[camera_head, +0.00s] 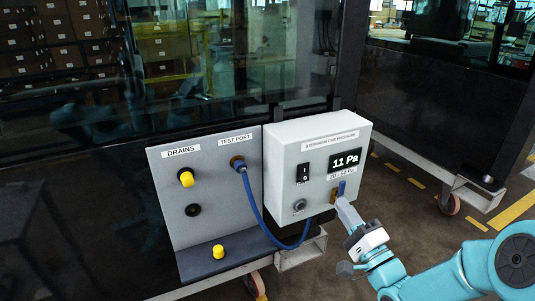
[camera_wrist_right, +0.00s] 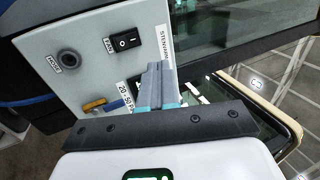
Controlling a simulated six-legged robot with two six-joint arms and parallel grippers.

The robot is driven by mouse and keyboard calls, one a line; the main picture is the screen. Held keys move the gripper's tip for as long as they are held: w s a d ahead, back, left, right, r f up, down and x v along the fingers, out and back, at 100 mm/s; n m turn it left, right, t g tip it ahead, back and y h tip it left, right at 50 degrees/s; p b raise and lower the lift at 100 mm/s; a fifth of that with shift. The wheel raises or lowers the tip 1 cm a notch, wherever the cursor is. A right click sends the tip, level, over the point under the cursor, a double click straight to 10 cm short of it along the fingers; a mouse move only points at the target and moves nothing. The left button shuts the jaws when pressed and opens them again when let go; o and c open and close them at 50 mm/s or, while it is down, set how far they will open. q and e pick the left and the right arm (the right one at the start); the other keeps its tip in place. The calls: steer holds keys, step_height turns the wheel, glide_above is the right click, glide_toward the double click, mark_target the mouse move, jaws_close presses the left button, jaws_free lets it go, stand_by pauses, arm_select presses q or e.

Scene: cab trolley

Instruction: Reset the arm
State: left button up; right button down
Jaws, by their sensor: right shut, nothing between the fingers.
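My right arm comes in from the lower right in the head view. Its gripper (camera_head: 345,208) is shut and empty, with the fingertips close to the lower right of a white pressure box (camera_head: 283,160). In the right wrist view the shut fingers (camera_wrist_right: 156,85) stand in front of the box face (camera_wrist_right: 100,50). A small brass fitting (camera_head: 334,195) with a blue lever (camera_head: 341,187) sits just by the fingertips. I cannot tell whether they touch. The brass fitting (camera_wrist_right: 95,104) also shows left of the fingers in the wrist view. My left gripper is not in view.
A blue hose (camera_head: 256,213) loops from the test port (camera_head: 238,163) to the box. A grey drain panel (camera_head: 165,215) carries yellow caps (camera_head: 186,178).

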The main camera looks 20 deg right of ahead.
steer(key=w+a+f+n+g+y+p, duration=0.1)
steer(key=a+f+n+g+y+p, duration=0.15)
steer(key=a+f+g, duration=1.1)
steer(key=s+a+f+n+g, duration=0.2)
steer(key=s+a+f+n, duration=0.1)
steer(key=s+f, duration=0.4)
steer(key=s+a+f+n+g+p, duration=0.1)
steer(key=s+a+f+n+g, duration=0.2)
steer(key=s+f+n, duration=0.2)
steer(key=s+a+f+n+g, duration=0.3)
steer(key=s+f+n, duration=0.1)
steer(key=s+f, duration=0.5)
steer(key=shift+s+a+f, duration=0.15)
steer(key=shift+s+f, duration=0.2)
steer(key=shift+s, duration=0.05)
